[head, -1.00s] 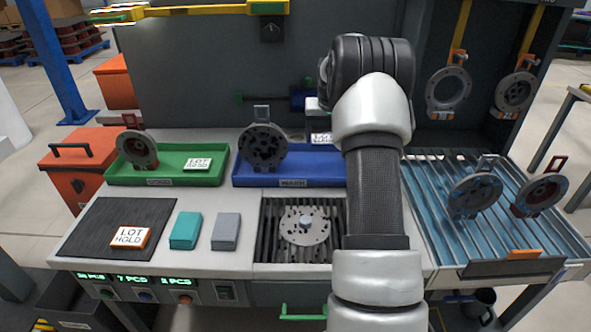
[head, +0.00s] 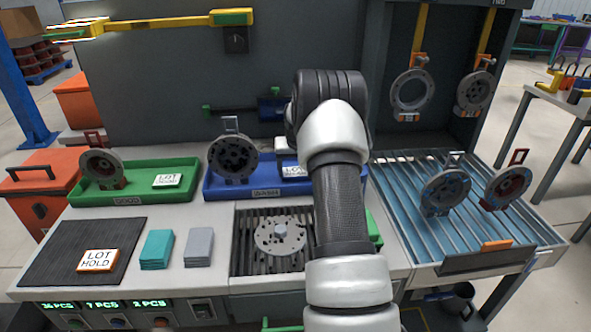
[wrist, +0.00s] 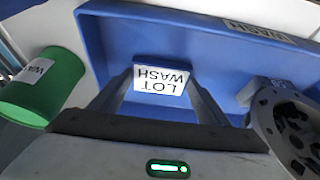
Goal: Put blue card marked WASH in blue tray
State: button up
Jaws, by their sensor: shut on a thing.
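The card marked LOT WASH (wrist: 161,80) is white-faced and sits between the two fingers of my gripper (wrist: 160,96), which is shut on it. It is over the blue tray (wrist: 115,40), inside its outline in the wrist view. I cannot tell whether the card touches the tray floor. In the head view the white card (head: 294,171) shows at the right part of the blue tray (head: 212,190), left of my arm.
A dark round flange (head: 233,158) stands in the blue tray, close to my gripper's right in the wrist view (wrist: 290,125). A green container (wrist: 42,88) is at the wrist view's left. The green tray (head: 135,197) holds another flange and a card.

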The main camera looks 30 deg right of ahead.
jog(key=shift+f, duration=0.25)
jog(key=o, duration=1)
jog(key=shift+o, duration=0.2)
jog(key=shift+r, duration=0.1)
jog(key=shift+r, duration=0.3)
jog(key=p+v, duration=0.1)
jog(key=v, duration=1)
jog(key=shift+r+p, duration=0.3)
jog(key=shift+r, duration=0.05)
jog(key=shift+s, duration=0.1)
